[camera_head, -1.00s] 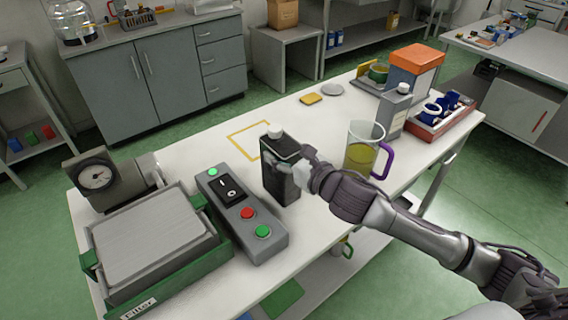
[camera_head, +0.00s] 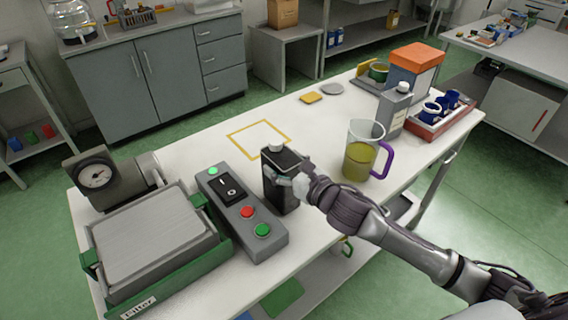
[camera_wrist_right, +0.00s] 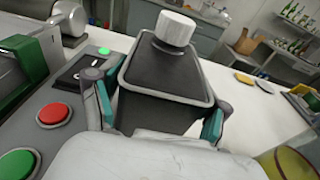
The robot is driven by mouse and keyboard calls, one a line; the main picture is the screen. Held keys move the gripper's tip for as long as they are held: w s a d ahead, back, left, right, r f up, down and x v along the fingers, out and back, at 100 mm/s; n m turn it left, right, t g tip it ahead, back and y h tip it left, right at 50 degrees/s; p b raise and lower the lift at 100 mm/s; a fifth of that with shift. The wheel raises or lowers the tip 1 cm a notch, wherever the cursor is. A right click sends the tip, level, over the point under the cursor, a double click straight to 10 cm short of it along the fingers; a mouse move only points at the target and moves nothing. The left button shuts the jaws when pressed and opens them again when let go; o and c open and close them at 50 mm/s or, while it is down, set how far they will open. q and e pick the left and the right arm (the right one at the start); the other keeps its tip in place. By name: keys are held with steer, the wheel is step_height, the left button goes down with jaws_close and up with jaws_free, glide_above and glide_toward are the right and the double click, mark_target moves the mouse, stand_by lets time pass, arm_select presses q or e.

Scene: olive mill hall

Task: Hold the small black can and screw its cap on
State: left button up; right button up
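The small black can (camera_head: 281,194) is upright at the near edge of the white bench, just right of the switch box. Its white cap (camera_head: 276,146) sits on the neck at the top; I cannot tell how tightly. My right gripper (camera_head: 290,183) reaches in from the right at the can's side. In the right wrist view its teal-padded fingers lie against both sides of the black can (camera_wrist_right: 165,90), and the white cap (camera_wrist_right: 174,29) stands above the shoulder. I cannot tell whether the can's base touches the bench. My left gripper is not in view.
A switch box (camera_head: 243,214) with buttons and a filter unit (camera_head: 150,240) stand to the left. A jug (camera_head: 362,152) with yellow-green liquid and purple handle is close on the right, with a grey canister (camera_head: 396,110) behind. A yellow outlined square (camera_head: 240,132) on the bench is empty.

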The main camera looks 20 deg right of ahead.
steer(key=shift+o, duration=0.3)
steer(key=shift+r, duration=0.15)
steer(key=b+v, duration=0.2)
steer(key=v, duration=1)
steer(key=shift+b, duration=0.3)
